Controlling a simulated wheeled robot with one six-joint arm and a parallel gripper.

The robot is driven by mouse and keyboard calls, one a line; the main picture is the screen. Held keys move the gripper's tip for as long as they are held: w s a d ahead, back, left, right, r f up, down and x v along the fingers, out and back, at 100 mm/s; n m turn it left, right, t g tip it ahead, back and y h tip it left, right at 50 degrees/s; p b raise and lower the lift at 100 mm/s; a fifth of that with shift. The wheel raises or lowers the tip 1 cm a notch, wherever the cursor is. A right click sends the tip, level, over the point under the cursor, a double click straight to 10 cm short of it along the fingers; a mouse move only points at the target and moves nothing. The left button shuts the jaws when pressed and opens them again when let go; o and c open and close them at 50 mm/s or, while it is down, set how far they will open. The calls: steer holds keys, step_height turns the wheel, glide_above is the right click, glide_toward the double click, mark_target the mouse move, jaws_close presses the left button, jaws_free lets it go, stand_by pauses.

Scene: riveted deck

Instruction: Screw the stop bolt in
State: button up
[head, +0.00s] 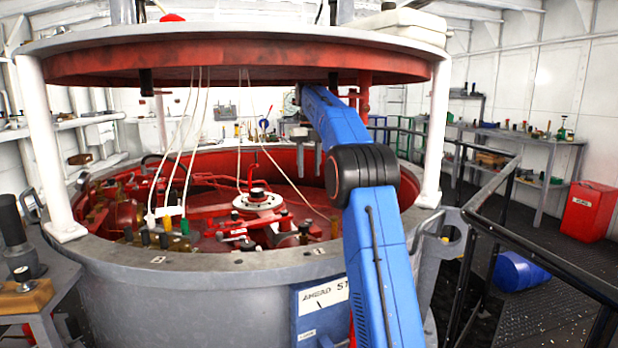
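My blue arm rises from the bottom and reaches over the rim into the round grey housing (200,290). Its far end is small and partly hidden behind the arm links. Two grey finger-like parts of what looks like my gripper (311,158) hang down over the red machinery, inside the housing. I cannot tell whether they are open or shut, and I see nothing clearly held. I cannot pick out the stop bolt. A white round hub with a dark top (258,199) stands upright in the middle of the red mechanism, below and left of these parts.
A round red-edged top (240,62) on white posts (48,150) hangs over the housing. Pale cords hang inside it. A blue "AHEAD" panel (318,312) is at the front. Black railing (540,258), a blue drum (520,271) and a red can (589,211) are at right.

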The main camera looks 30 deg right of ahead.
steer(key=n, duration=3.6)
glide_toward(309, 220)
step_height(309, 220, down, 8)
steer(key=shift+r, duration=0.1)
jaws_close()
